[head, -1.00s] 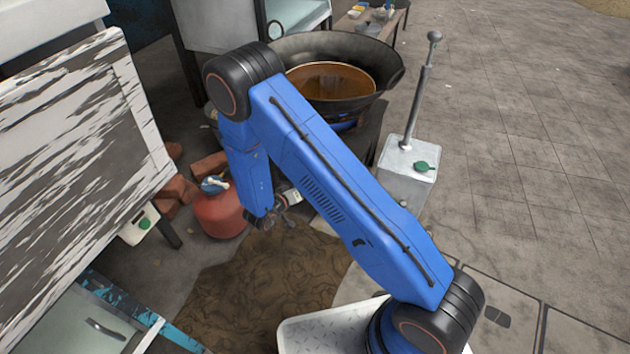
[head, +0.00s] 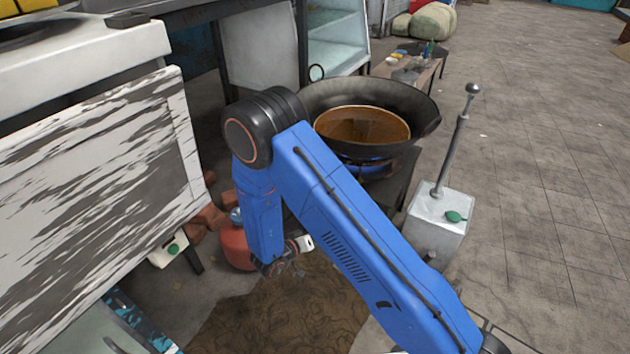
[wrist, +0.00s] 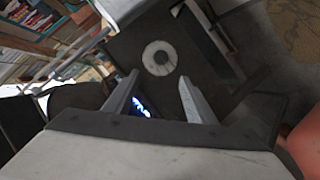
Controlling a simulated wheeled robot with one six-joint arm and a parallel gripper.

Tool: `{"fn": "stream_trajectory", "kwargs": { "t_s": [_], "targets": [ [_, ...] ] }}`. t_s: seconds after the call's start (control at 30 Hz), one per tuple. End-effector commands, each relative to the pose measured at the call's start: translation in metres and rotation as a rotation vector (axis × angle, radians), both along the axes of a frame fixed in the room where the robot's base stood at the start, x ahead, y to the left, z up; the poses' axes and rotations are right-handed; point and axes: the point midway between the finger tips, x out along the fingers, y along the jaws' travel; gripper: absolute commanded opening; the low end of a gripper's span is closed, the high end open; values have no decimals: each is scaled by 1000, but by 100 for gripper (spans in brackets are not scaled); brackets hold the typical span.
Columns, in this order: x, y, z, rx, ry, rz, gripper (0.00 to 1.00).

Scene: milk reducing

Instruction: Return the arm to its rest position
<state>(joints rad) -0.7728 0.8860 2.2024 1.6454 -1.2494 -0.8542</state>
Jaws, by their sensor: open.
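My gripper (head: 290,268) hangs low at the end of my folded blue arm in the head view, above the brown ground patch and right of a red gas cylinder (head: 236,247). In the wrist view its two fingers (wrist: 160,100) are apart with nothing held between them. A large dark wok (head: 420,112) with brown liquid (head: 362,124) sits on a stove with a blue flame, behind my arm.
A white metal box (head: 436,222) with an upright lever stands right of my arm. A worn white panel (head: 90,170) fills the left. A low table (head: 425,70) with small items is at the back. The paved floor at right is clear.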

Motion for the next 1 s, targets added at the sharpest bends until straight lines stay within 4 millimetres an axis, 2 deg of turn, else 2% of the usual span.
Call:
{"fn": "stream_trajectory", "kwargs": {
  "t_s": [0.17, 0.37, 0.5, 0.7, 1.0],
  "targets": [
    [3, 1, 2, 15, -2, 3, 51],
    [26, 6, 25, 162, -14, 37, 51],
    [48, 13, 51, 315, -23, 82, 51],
    [70, 22, 96, 512, -28, 152, 51],
    [79, 27, 173, 756, -15, 265, 51]
  ]
}}
